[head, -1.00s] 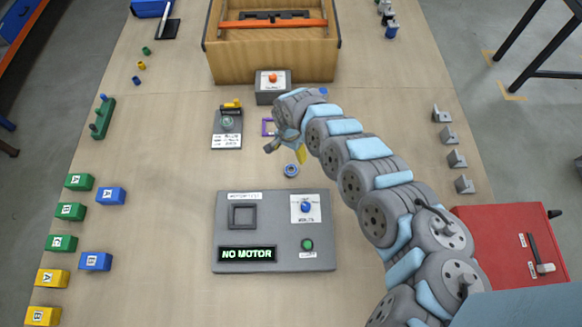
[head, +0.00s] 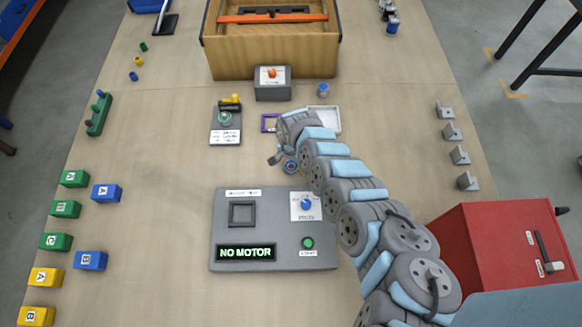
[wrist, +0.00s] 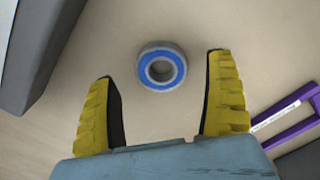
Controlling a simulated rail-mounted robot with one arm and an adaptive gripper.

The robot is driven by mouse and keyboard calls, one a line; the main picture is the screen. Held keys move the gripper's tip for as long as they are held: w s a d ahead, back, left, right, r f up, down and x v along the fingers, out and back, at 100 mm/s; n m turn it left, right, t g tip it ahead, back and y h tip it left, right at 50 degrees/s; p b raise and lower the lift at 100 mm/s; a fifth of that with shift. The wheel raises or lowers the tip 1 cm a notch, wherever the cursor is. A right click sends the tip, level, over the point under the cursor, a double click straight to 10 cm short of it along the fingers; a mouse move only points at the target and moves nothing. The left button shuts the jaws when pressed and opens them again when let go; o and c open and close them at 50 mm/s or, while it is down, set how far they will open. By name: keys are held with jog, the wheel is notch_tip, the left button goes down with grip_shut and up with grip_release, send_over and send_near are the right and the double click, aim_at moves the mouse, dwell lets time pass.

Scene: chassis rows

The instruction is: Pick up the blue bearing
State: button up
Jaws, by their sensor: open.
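The blue bearing (wrist: 161,67) is a ring with a blue band and grey metal rims. It lies flat on the table, between and a little beyond the tips of my gripper (wrist: 163,68) in the wrist view. My gripper has yellow ribbed fingers with dark inner pads. They are spread open with nothing between them, and no finger visibly touches the bearing. In the head view the bearing (head: 290,166) sits above the motor test box, partly beside my gripper (head: 283,158), whose fingers are mostly hidden there.
The grey motor test box (head: 225,222) reading NO MOTOR stands just below the bearing. A purple frame (head: 269,123) and a white tray (head: 325,121) lie behind my wrist. A small grey stand (head: 226,124) is to the left.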

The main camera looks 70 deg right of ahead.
jog(key=shift+f, duration=0.85)
jog(key=shift+r, duration=0.1)
jog(key=c, duration=1.4)
jog(key=shift+o, duration=0.2)
notch_tip(320, 180, up, 4)
jog(key=shift+d+f+p, duration=0.1)
jog(key=shift+p, duration=0.85)
jog(key=s+a+r+p, duration=0.8)
jog(key=a+r+p, duration=0.1)
jog(key=a+p, duration=0.1)
jog(key=shift+s+a+r+p, duration=0.15)
jog(key=shift+s+a+p, duration=0.15)
jog(key=shift+a, duration=0.15)
